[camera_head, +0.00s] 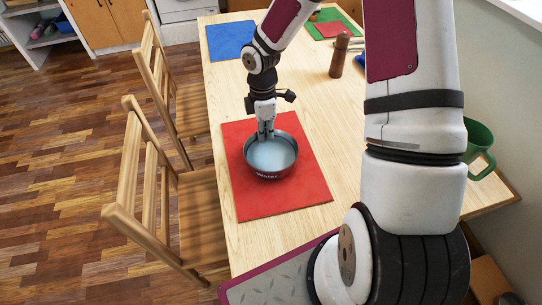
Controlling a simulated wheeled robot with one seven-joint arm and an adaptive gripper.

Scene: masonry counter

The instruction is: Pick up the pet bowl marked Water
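The metal pet bowl marked "Water" (271,174) sits on a red mat (243,198) on the wooden table, its label facing the near side. The inside of the bowl looks pale blue-grey. My gripper (266,133) points down at the far rim of the bowl. Its fingers look close together and overlap the rim in this view. I cannot tell whether they are closed on the rim or only beside it. The bowl looks level on the mat.
A blue mat (230,40) lies at the table's far left. A brown pepper mill (339,56) stands farther back. Wooden chairs (150,190) line the left edge. Bare tabletop lies beyond the red mat.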

